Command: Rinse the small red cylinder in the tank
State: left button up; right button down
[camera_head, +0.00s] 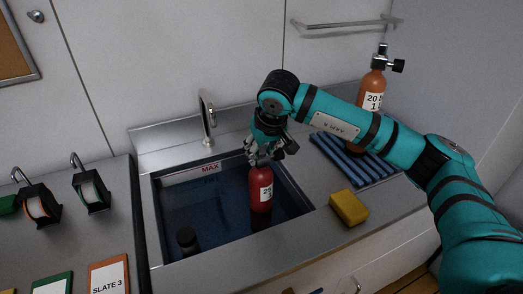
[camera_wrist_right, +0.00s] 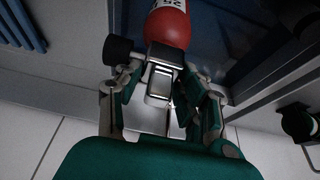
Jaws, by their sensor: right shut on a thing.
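The small red cylinder (camera_head: 261,187) hangs upright in the tank (camera_head: 300,203), its lower end at or in the dark blue water; I cannot tell how deep. It carries a white label. My right gripper (camera_head: 264,154) is shut on the valve at its top, above the tank. In the right wrist view the red cylinder (camera_wrist_right: 167,27) shows at the top, with its valve (camera_wrist_right: 160,75) between the fingers of my right gripper (camera_wrist_right: 160,95). A white strip marked MAX (camera_head: 208,169) runs along the tank's back wall. My left gripper is not in view.
An orange cylinder (camera_head: 371,88) stands behind my right arm by a blue ribbed mat (camera_head: 335,155). A yellow sponge (camera_head: 348,207) lies right of the tank. A faucet (camera_head: 208,120) rises behind it. A dark capped object (camera_head: 187,241) is in the tank's front left. Slates (camera_head: 109,277) lie left.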

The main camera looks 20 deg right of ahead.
jog(key=shift+w+d+r, duration=0.1)
jog(key=shift+d+r, duration=0.05)
jog(key=shift+d, duration=0.45)
jog(key=shift+d+r, duration=0.15)
jog(key=shift+d, duration=0.45)
jog(key=shift+a, duration=1.25)
dwell(1.0)
